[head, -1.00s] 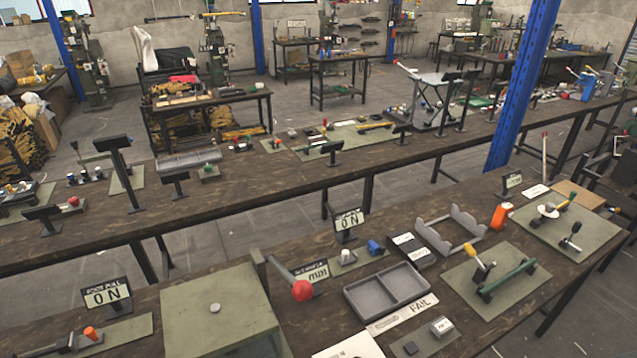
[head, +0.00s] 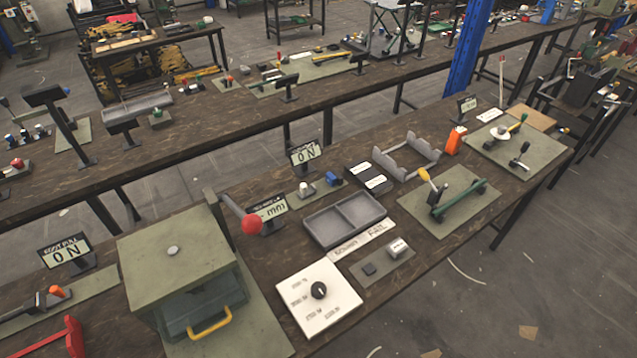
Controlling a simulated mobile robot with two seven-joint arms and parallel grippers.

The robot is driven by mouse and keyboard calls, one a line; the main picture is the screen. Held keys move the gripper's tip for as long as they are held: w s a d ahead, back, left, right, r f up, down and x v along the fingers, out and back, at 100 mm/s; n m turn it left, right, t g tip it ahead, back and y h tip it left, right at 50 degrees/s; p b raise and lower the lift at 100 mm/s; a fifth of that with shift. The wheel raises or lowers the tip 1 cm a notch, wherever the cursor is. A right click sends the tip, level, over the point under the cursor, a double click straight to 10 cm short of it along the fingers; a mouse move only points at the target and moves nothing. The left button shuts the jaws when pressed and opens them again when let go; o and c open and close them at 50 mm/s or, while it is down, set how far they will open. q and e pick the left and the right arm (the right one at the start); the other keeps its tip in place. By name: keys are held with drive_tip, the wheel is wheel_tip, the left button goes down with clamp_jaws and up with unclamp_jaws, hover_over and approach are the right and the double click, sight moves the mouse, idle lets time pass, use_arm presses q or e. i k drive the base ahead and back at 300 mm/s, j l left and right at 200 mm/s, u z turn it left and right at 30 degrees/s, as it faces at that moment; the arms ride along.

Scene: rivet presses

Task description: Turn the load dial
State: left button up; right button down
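The load dial is a round black knob (head: 319,290) on a white square plate (head: 337,312) with printed marks around it. It sits on the wooden bench (head: 262,325) near its front edge, in the lower middle of the head view. The marks are too small to read surely. Neither of my grippers shows in the view, and nothing touches the knob.
Left of the dial stands a green box (head: 180,262) with a yellow handle, and a red ball lever (head: 251,224) behind. A grey divided tray (head: 345,219) lies behind the dial. A small pad with a metal block (head: 398,248) lies to its right.

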sight(318, 289)
drive_tip(key=k+l+u, duration=0.15)
drive_tip(key=u, duration=0.2)
drive_tip(key=k+l+u, duration=0.15)
drive_tip(key=u, duration=0.25)
drive_tip(key=k+l+u, duration=0.1)
drive_tip(key=u, duration=0.25)
